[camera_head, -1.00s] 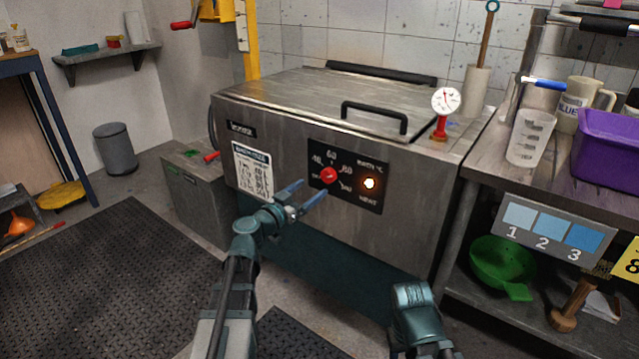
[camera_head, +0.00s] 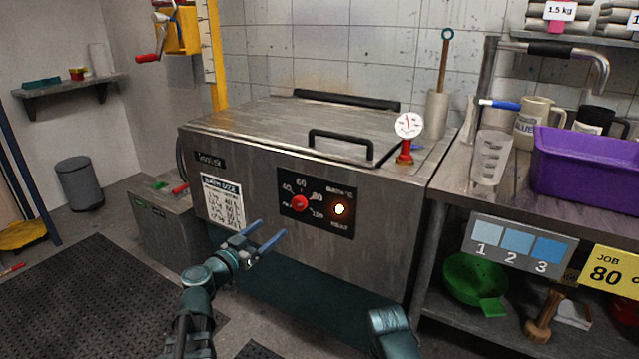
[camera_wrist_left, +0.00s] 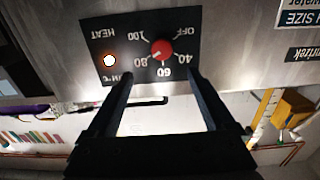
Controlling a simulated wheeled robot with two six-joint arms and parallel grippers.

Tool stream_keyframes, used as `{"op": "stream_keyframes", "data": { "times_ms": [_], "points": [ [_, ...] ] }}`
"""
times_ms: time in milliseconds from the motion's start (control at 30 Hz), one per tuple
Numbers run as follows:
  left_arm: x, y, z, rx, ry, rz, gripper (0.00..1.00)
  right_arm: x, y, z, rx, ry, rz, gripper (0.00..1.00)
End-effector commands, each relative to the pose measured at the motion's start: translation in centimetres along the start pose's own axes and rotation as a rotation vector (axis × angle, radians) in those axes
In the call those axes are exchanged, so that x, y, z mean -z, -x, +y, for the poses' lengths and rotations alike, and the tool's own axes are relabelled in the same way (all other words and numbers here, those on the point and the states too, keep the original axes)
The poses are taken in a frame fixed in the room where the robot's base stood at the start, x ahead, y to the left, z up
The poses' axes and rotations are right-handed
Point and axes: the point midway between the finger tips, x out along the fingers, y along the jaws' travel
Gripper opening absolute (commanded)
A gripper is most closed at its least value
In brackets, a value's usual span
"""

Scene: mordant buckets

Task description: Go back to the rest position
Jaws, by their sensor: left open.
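My left gripper (camera_head: 264,238) is open and empty in front of the steel bath's front face, below and left of the control panel. In the left wrist view the open fingers (camera_wrist_left: 165,90) point toward the panel (camera_wrist_left: 150,48), which appears upside down, and do not touch the red knob (camera_wrist_left: 162,49). The red knob (camera_head: 299,203) sits on the black panel (camera_head: 330,212) beside a glowing lamp (camera_head: 340,210). The bath (camera_head: 270,140) has its lid closed. Part of my right arm shows at the bottom edge; its gripper is not visible.
A bench on the right holds a purple bin (camera_head: 590,170), a measuring jug (camera_head: 491,158) and mugs. A dial gauge (camera_head: 408,126) stands at the bath's right corner. A grey box (camera_head: 165,225) is left of the bath. The floor mat (camera_head: 80,300) is clear.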

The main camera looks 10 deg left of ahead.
Motion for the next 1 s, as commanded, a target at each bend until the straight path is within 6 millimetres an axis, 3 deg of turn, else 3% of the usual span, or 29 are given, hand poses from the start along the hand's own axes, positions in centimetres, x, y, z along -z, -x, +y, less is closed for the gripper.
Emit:
{"op": "stream_keyframes", "data": {
  "times_ms": [67, 167, 300, 400, 533, 600, 733, 1000],
  "points": [
    [-0.6, -0.5, 1.6, -0.039, 0.006, -0.026, 0.87, 0.0, 0.0, 0.0, 0.0, 0.0, 0.0, 0.52],
    [-2.4, -1.5, 5.8, -0.141, 0.028, -0.112, 0.87, 0.0, 0.0, 0.0, 0.0, 0.0, 0.0, 0.52],
    [-7.2, -1.9, 14.6, -0.332, 0.074, -0.353, 0.87, 0.0, 0.0, 0.0, 0.0, 0.0, 0.0, 0.52],
    [-11.3, -0.6, 20.5, -0.435, 0.102, -0.59, 0.87, 0.0, 0.0, 0.0, 0.0, 0.0, 0.0, 0.52],
    [-16.6, 3.1, 26.1, -0.465, 0.105, -0.943, 0.87, 0.0, 0.0, 0.0, 0.0, 0.0, 0.0, 0.52],
    [-18.6, 5.4, 27.7, -0.427, 0.09, -1.112, 0.87, 0.0, 0.0, 0.0, 0.0, 0.0, 0.0, 0.52],
    [-20.9, 8.9, 28.7, -0.301, 0.048, -1.349, 0.87, 0.0, 0.0, 0.0, 0.0, 0.0, 0.0, 0.52],
    [-21.9, 14.0, 28.2, 0.055, -0.067, -1.612, 0.87, 0.0, 0.0, 0.0, 0.0, 0.0, 0.0, 0.52]
  ]
}}
